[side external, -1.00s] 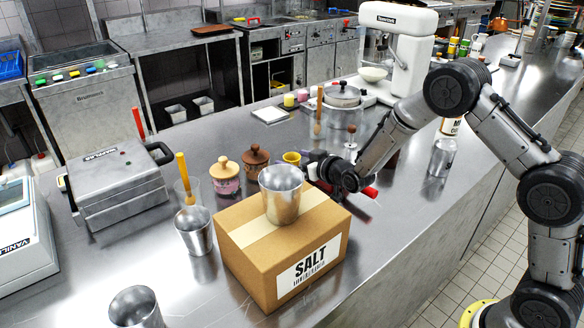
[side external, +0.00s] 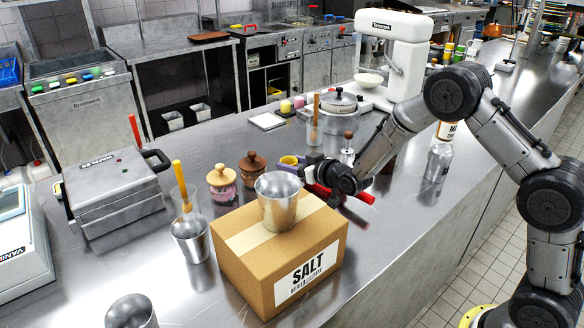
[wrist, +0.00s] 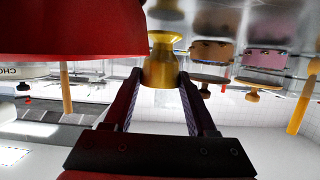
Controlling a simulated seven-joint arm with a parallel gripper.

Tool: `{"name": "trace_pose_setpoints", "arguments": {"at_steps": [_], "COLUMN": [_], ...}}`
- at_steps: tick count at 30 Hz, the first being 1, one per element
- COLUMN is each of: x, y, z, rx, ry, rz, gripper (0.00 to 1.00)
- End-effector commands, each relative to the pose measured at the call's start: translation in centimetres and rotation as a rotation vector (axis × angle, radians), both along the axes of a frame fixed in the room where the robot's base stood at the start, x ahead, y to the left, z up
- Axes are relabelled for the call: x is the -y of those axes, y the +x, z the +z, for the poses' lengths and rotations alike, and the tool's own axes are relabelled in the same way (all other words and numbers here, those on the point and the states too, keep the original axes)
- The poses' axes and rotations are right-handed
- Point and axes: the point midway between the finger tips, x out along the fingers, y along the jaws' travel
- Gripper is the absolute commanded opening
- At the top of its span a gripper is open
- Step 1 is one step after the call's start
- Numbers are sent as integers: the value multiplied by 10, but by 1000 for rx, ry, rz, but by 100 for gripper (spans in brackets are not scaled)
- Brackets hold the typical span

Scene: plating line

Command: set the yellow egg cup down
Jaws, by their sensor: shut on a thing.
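The yellow egg cup (side external: 289,160) is at the tips of my gripper (side external: 306,167), behind the salt box. In the wrist view, which looks upside down, the egg cup (wrist: 161,65) sits between the two dark fingers (wrist: 160,80), and they are shut on it. Its narrow waist and both wider ends show there. The steel counter (wrist: 225,15) fills the top of that view, near one end of the cup. I cannot tell whether the cup touches the counter.
The salt box (side external: 235,262) with a metal cup (side external: 277,205) on it stands close in front of my gripper. A brown lidded jar (side external: 253,167) and a pink jar (side external: 222,188) stand left of the egg cup. A red object (wrist: 70,30) fills the wrist view's upper left.

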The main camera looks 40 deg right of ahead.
Motion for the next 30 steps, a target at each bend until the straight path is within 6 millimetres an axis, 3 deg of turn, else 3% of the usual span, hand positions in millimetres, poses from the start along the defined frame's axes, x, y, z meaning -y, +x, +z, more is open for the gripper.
{"name": "trace_pose_setpoints", "arguments": {"at_steps": [5, 15, 24, 30], "x": [0, 0, 1, 1], "y": [-3, -59, -116, -134], "z": [28, 88, 111, 119], "rx": [6, 7, 4, 4], "ry": [0, 0, 0, 0], "rz": [0, 0, 0, 0], "gripper": [0, 0, 0, 0]}}
